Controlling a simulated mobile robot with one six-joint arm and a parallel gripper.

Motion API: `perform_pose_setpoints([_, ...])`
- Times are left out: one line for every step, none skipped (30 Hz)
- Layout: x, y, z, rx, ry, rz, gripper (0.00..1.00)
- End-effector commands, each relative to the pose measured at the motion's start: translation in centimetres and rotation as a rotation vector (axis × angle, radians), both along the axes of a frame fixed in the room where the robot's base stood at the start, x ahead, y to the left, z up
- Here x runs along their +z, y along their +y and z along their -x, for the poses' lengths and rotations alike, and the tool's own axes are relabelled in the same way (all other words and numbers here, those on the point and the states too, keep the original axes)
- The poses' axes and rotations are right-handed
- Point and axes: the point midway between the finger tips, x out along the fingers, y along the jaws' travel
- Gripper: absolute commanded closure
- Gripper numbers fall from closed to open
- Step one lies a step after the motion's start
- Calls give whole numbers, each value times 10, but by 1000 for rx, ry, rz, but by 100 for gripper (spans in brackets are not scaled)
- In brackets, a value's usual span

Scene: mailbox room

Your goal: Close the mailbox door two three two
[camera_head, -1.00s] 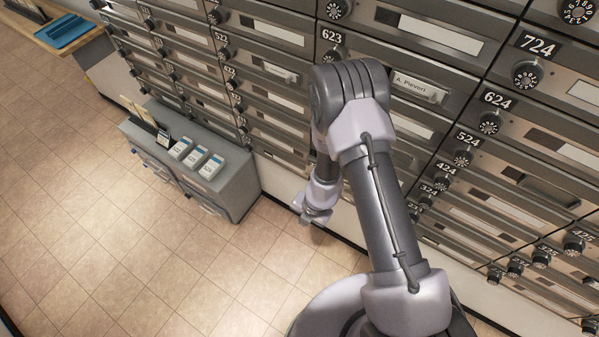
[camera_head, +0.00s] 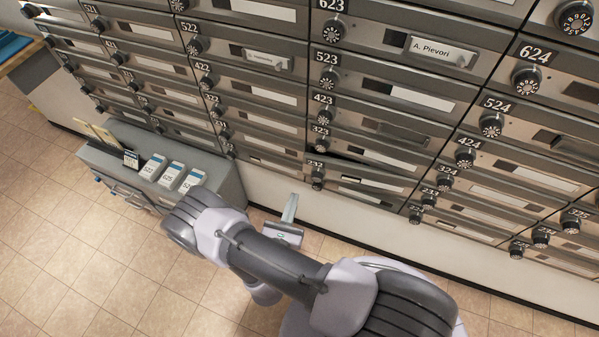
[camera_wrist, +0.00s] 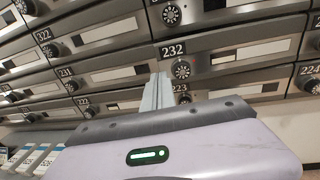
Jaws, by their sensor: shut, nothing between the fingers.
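Mailbox door 232 (camera_head: 375,187) is low in the wall of mailboxes, under door 323. A dark wedge-shaped gap shows along its upper edge, so it looks slightly ajar. In the wrist view, door 232 (camera_wrist: 235,57) is upper right of centre, with its number plate and round dial (camera_wrist: 181,70) at its left end. My gripper (camera_head: 292,203) is shut and empty, to the lower left of the door in the head view. In the wrist view my gripper fingers (camera_wrist: 157,92) point up at the wall just left of the dial. I cannot tell whether they touch it.
A grey cabinet (camera_head: 220,180) with several small white boxes stands against the wall at left. Several other mailbox doors with dials surround 232. Tiled floor (camera_head: 60,230) is open at lower left.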

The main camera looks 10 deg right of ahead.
Motion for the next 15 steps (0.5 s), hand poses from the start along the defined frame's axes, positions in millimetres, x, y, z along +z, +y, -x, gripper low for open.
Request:
perform_pose_setpoints([-2,-7,-9,-8,-1,-2,100])
perform_pose_setpoints([-3,-11,-15,-9,-1,-2,100])
perform_pose_setpoints([-3,-15,-23,-8,-2,-2,100])
perform_pose_setpoints([-3,-18,-29,-9,-2,-4,100])
perform_pose_setpoints([-3,-21,-35,-8,-2,-4,100])
perform_pose_setpoints([-3,-26,-42,-8,-3,-4,100])
perform_pose_setpoints([-3,-29,-48,-9,-4,-5,100])
perform_pose_setpoints([-3,-32,-54,-8,-4,-5,100])
perform_pose_setpoints([-3,-36,-61,-8,-4,-5,100])
perform_pose_setpoints([-3,-39,-66,-8,-5,-5,100])
perform_pose_setpoints([-3,-41,-71,-6,-4,-5,100])
perform_pose_setpoints([-3,-45,-77,-7,-4,-6,100])
perform_pose_setpoints([-3,-47,-80,-6,-4,-6,100])
perform_pose_setpoints([-3,-49,-84,-6,-4,-5,100])
perform_pose_setpoints([-2,-51,-88,-5,-4,-5,100])
